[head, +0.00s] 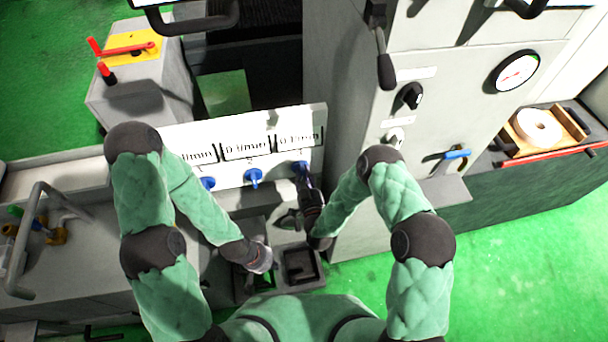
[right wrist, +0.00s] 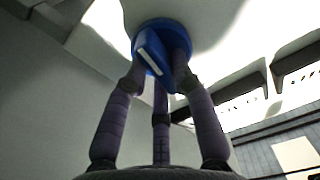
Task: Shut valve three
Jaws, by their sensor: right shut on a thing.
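A row of blue valves sits on the white panel below labelled plates in the head view. The rightmost valve (head: 299,167), beside the grey cabinet, appears to be valve three; its number is too small to read. My right gripper (head: 305,182) is at it. In the right wrist view the fingers of my right gripper (right wrist: 160,78) close around the blue knob (right wrist: 152,47), which has a white stripe and slants. The middle valve (head: 254,177) and left valve (head: 208,183) are free. My left gripper (head: 262,262) hangs low over the dark bins, its fingers hardly visible.
Small dark bins (head: 302,266) stand below the panel. The tall grey cabinet (head: 345,140) with knobs and a gauge (head: 514,71) rises close to my right arm. At left are a yellow plate with red levers (head: 130,47) and a pipe rail (head: 28,225).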

